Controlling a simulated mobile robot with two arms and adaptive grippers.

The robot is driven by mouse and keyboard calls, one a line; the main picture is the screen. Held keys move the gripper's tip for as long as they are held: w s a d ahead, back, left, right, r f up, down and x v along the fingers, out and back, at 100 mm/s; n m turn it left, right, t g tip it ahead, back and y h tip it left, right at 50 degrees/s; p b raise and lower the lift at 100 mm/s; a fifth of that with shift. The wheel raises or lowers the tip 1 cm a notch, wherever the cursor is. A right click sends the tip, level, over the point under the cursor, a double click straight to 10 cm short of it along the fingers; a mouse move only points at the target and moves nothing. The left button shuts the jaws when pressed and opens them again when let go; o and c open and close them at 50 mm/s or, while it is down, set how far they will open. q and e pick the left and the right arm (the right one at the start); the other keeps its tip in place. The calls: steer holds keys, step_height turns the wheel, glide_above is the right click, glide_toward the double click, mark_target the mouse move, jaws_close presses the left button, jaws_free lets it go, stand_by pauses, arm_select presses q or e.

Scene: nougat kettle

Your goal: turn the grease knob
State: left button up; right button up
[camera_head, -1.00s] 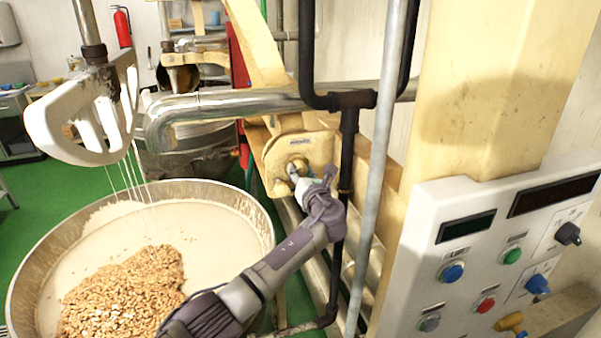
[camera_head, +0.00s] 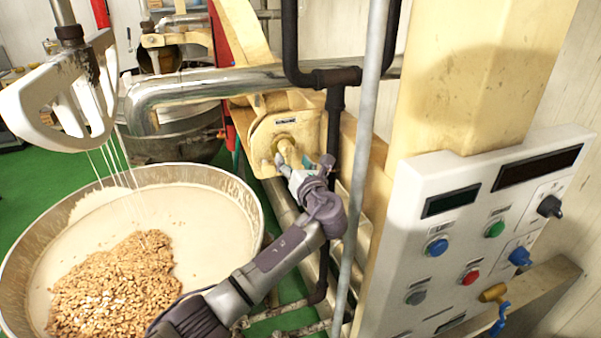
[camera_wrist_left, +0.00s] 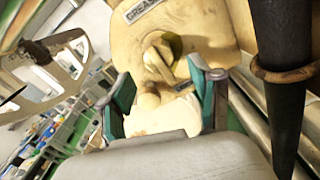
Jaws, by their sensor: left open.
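The grease knob (camera_head: 287,152) is a yellowish lever on the cream machine housing (camera_head: 264,130). In the left wrist view the knob (camera_wrist_left: 158,62) has a slanted arm and a rounded end, below a label reading GREASE. My left gripper (camera_head: 293,168) is in front of the knob in the head view and partly covers its lower end. In the left wrist view my left gripper (camera_wrist_left: 160,90) is open, with teal finger pads either side of the knob's rounded end. Contact cannot be told. My right gripper is not in view.
A large pan (camera_head: 258,215) of pale mix and nuts stands at the left, with a white paddle (camera_head: 88,95) above it. A dark pipe (camera_head: 334,130) and a grey pole (camera_head: 364,150) rise close to the right of my left gripper. A control panel (camera_head: 405,215) stands further right.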

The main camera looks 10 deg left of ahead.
arm_select(q)
steer(key=v, duration=0.6)
steer(key=shift+s, duration=0.1)
